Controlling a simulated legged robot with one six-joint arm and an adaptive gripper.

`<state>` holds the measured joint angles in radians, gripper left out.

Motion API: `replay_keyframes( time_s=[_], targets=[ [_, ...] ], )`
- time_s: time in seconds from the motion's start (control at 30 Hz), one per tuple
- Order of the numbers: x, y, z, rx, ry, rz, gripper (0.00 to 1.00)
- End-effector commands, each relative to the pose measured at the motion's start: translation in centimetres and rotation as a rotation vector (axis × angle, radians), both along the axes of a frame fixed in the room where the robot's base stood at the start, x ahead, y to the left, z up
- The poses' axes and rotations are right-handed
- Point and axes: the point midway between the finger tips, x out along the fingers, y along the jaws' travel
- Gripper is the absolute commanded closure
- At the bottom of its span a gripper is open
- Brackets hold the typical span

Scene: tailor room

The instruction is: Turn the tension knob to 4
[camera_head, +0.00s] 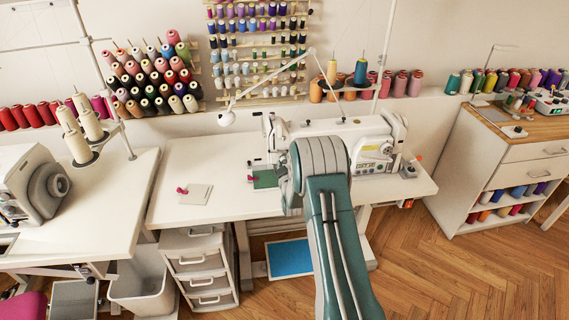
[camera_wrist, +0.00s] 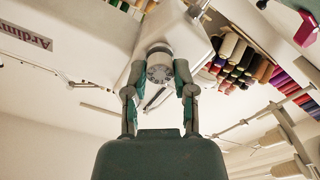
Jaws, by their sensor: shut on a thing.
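The white sewing machine (camera_head: 345,132) stands on the middle table. Its left end is partly hidden behind my arm in the head view. In the wrist view the machine body (camera_wrist: 70,45) fills the upper left. The tension knob (camera_wrist: 160,68), a round grey dial with a ribbed face, sits on the machine's end. My gripper (camera_wrist: 160,82) has one finger on each side of the knob and is shut on it. The number on the knob is too small to read. In the head view my arm hides the gripper and the knob.
Thread spools (camera_head: 150,80) hang on the wall behind. A drawer unit (camera_head: 200,265) stands below the table.

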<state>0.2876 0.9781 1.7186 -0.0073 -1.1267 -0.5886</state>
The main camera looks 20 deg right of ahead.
Motion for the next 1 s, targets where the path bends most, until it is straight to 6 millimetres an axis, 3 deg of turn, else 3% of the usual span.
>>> replay_keyframes(
  time_s=[1.0],
  targets=[
    [0.01,0.39,-0.6,-0.916,0.271,0.009,1.0]
  ],
)
